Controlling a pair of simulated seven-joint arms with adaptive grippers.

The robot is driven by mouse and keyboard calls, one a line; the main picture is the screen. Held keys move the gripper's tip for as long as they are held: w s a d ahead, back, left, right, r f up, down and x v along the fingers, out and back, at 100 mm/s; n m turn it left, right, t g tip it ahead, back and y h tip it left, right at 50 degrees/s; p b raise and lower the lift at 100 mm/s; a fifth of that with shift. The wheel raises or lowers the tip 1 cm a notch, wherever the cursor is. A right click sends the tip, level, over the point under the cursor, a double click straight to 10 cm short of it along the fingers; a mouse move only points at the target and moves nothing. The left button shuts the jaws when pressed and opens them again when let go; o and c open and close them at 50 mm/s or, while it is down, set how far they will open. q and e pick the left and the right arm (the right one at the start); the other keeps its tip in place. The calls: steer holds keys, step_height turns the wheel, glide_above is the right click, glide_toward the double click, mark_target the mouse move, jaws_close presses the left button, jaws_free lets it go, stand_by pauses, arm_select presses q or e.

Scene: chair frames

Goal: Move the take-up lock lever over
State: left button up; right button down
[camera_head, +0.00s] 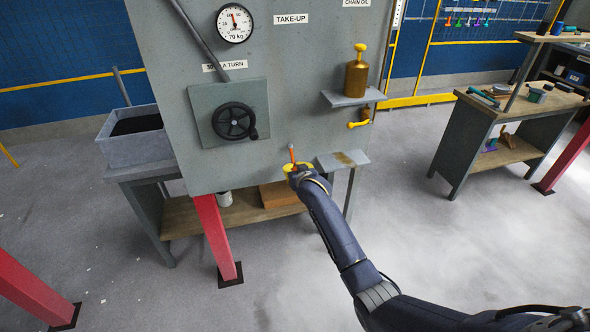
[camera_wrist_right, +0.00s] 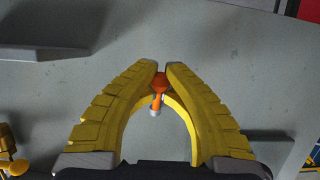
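The lock lever (camera_head: 291,152) is a short orange stick with a grey tip. It stands nearly upright on the lower part of the grey panel (camera_head: 285,75), under the TAKE-UP label. My right gripper (camera_head: 297,167) has yellow fingers and is at the lever's lower part. In the right wrist view, the fingertips (camera_wrist_right: 161,67) are close together with the lever's orange part (camera_wrist_right: 159,82) between them, and its grey tip points down in that view. The fingers look shut on it. The lever's base is partly hidden by the fingers. My left gripper is not in view.
A black handwheel (camera_head: 234,121) is left of the lever, with a dial (camera_head: 235,23) above. A shelf (camera_head: 353,97) with a brass oil can (camera_head: 356,75) is at upper right. A small plate (camera_head: 341,160) juts out just right of my gripper.

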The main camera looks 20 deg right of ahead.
steer(key=shift+w+f, duration=0.65)
steer(key=shift+w, duration=0.2)
